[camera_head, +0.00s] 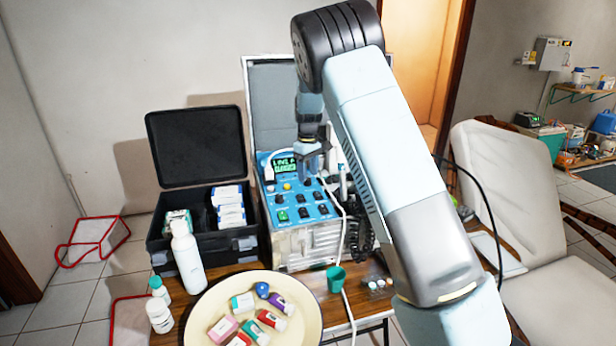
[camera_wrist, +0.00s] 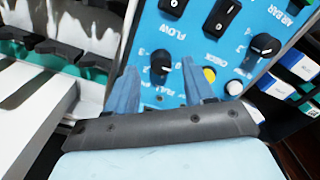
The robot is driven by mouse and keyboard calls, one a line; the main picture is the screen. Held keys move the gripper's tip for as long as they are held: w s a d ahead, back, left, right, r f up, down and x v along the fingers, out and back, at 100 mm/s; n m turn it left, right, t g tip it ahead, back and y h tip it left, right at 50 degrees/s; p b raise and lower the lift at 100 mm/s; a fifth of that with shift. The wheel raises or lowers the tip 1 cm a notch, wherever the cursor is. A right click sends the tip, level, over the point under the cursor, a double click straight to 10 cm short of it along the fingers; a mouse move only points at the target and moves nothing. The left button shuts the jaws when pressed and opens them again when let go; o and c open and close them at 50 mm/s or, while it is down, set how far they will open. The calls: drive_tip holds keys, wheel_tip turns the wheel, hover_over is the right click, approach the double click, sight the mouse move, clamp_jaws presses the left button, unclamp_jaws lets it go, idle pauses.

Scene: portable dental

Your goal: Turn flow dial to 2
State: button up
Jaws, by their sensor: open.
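The flow dial (camera_wrist: 161,62) is a small black knob on the blue control panel (camera_head: 300,205), under upside-down FLOW lettering in the wrist view. Numbers are printed around it, but I cannot tell which one its pointer marks. My gripper (camera_wrist: 161,82) is open, with one fingertip to the left and one to the right of the dial; I cannot tell whether either touches it. In the head view my gripper (camera_head: 316,152) is over the upper right of the panel and the dial cannot be made out.
A second black knob (camera_wrist: 264,45), a yellow button (camera_wrist: 209,74), a white button (camera_wrist: 233,88) and black rocker switches (camera_wrist: 220,17) are near the dial. An open black case (camera_head: 197,150) stands left, a round tray (camera_head: 205,300) in front.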

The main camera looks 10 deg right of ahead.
drive_tip(key=shift+f, duration=1)
drive_tip(key=shift+c, duration=0.5)
clamp_jaws()
